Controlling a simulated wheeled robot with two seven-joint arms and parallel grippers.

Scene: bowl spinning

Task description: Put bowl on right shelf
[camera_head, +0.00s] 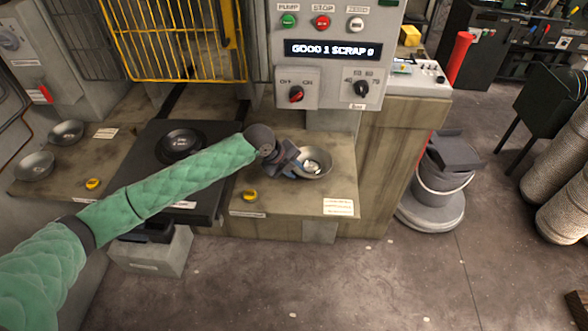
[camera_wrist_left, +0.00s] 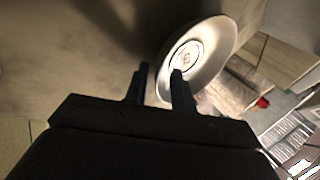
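A grey metal bowl (camera_head: 318,162) is at the right shelf (camera_head: 300,198), under the control panel, and looks level. It also shows in the left wrist view (camera_wrist_left: 216,62). My left gripper (camera_head: 293,163) is at the bowl's left side. In the left wrist view its two fingers (camera_wrist_left: 160,82) stand apart on either side of the bowl's near rim, one outside and one over the inside. A gap shows between the outer finger and the rim. The bowl's underside and its contact with the shelf are hidden. My right gripper is not in view.
Two more bowls (camera_head: 36,166) (camera_head: 67,132) sit on the left shelf (camera_head: 100,150). A black spinning plate (camera_head: 150,137) with a dark round chuck (camera_head: 181,142) lies between the shelves. The control panel (camera_head: 330,60) rises behind the right shelf. A bucket (camera_head: 440,180) stands at the right.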

